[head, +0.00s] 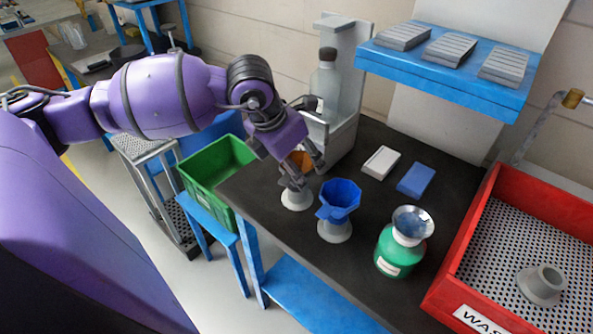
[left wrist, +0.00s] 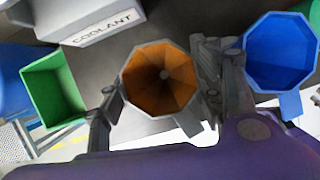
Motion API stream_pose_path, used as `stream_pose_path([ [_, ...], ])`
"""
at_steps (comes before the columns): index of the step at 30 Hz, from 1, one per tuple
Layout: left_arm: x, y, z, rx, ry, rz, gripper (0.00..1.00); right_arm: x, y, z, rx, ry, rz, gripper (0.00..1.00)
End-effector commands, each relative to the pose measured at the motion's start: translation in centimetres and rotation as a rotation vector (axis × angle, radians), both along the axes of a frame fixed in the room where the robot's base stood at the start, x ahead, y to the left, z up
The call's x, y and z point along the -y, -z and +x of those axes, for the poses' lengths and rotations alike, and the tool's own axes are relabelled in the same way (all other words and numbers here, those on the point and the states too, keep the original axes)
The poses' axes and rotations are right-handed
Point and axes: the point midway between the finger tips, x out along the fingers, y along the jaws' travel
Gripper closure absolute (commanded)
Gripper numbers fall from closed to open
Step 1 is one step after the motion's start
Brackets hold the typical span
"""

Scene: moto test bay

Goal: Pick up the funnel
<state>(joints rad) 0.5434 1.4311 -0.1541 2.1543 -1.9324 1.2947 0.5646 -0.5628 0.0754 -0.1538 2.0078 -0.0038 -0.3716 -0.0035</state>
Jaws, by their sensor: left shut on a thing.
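An eight-sided funnel with an orange inside and a grey rim (left wrist: 160,78) is between the fingers of my left gripper (head: 300,172). The orange of this funnel also shows in the head view (head: 300,159), partly hidden by the fingers. My left gripper is shut on it, with one finger on each side in the left wrist view. A pale round stand (head: 296,199) is just below; I cannot tell whether the funnel still touches it. A blue funnel (head: 341,195) stands on a similar stand to the right. A metal funnel (head: 412,223) sits on a green bottle (head: 395,252).
A grey coolant dispenser (head: 347,100) stands behind the gripper. A white block (head: 381,162) and a blue block (head: 416,180) lie on the dark bench (head: 262,195). A red waste tray (head: 457,262) is at right, a green crate (head: 214,166) at left. A blue shelf (head: 440,80) overhangs the back.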

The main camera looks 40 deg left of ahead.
Motion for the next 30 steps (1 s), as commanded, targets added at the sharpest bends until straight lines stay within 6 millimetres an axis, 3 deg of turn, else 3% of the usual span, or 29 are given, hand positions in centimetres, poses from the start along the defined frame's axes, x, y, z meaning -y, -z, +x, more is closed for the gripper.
stream_pose_path([
  [5,0.0,-0.5,0.0,0.000,0.000,0.001,0.65,0.0,0.0,0.0,0.000,0.000,0.000,0.60],
  [11,-0.1,-3.0,0.1,0.002,-0.001,0.001,0.65,0.0,0.0,0.0,-0.001,-0.001,-0.001,0.60],
  [20,0.9,-9.9,-5.4,0.003,0.001,0.004,0.65,0.0,-2.1,1.4,0.033,0.003,0.003,0.60],
  [30,2.2,-12.3,-11.8,0.004,-0.001,-0.002,0.65,0.1,-3.7,1.5,0.044,0.009,0.006,0.60],
])
